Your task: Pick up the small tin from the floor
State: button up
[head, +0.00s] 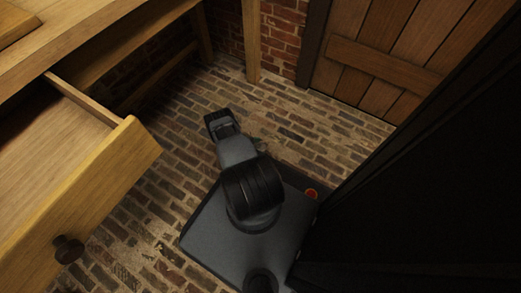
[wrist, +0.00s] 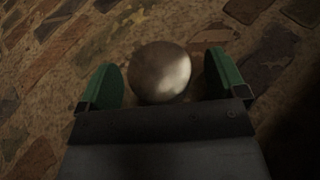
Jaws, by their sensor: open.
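A small round metal tin (wrist: 160,72) with a dull silvery top sits on the brick floor in the wrist view. My gripper (wrist: 163,78) is open, with one green finger on each side of the tin. The left finger looks very close to the tin, and a wider gap shows on the right side. I cannot tell whether the fingers touch it or how high they are above the floor. In the head view my arm reaches low over the bricks, and its end hides the tin there.
A wooden bench with an open drawer (head: 112,165) stands at the left. A bench leg (head: 251,42) and a brick wall (head: 284,38) are at the back. A plank door (head: 385,65) is at the back right. A large dark shape fills the right side. Bare brick floor (head: 165,185) surrounds my base.

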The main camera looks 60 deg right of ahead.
jog(key=shift+s+d+f, duration=0.15)
jog(key=shift+s+d, duration=0.15)
jog(key=shift+d, duration=0.05)
jog(key=shift+c, duration=0.4)
jog(key=c, duration=1)
jog(key=shift+o, duration=0.2)
